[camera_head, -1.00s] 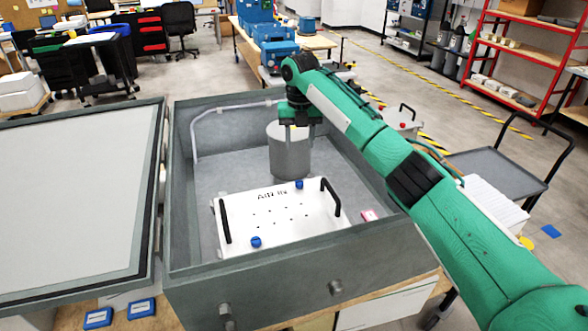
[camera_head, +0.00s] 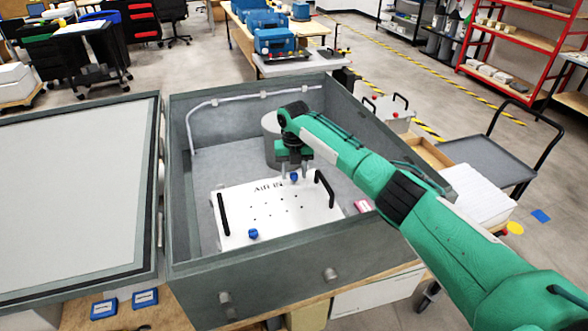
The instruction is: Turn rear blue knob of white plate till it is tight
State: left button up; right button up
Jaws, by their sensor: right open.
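The white plate (camera_head: 265,220) lies inside the grey open box, marked "AIR IN", with a black handle at each side and small holes. Its rear blue knob (camera_head: 294,178) is near the far edge, beside the right handle. A front blue knob (camera_head: 253,234) sits near the plate's front edge. My right gripper (camera_head: 294,172) points down over the rear knob with its fingers at or just above it. It is open; whether the fingers touch the knob cannot be told. My left gripper is not in view.
The grey box walls (camera_head: 290,262) surround the plate. A grey cylinder (camera_head: 270,140) stands behind my gripper. A pink item (camera_head: 363,206) lies right of the plate. The open lid (camera_head: 75,190) is at left. Blue-framed items (camera_head: 104,309) lie on the table in front.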

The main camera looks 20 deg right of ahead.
jog(key=shift+c, duration=0.3)
grip_shut()
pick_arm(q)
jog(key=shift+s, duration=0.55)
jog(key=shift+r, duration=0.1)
pick_arm(e)
jog(key=shift+m, duration=0.3)
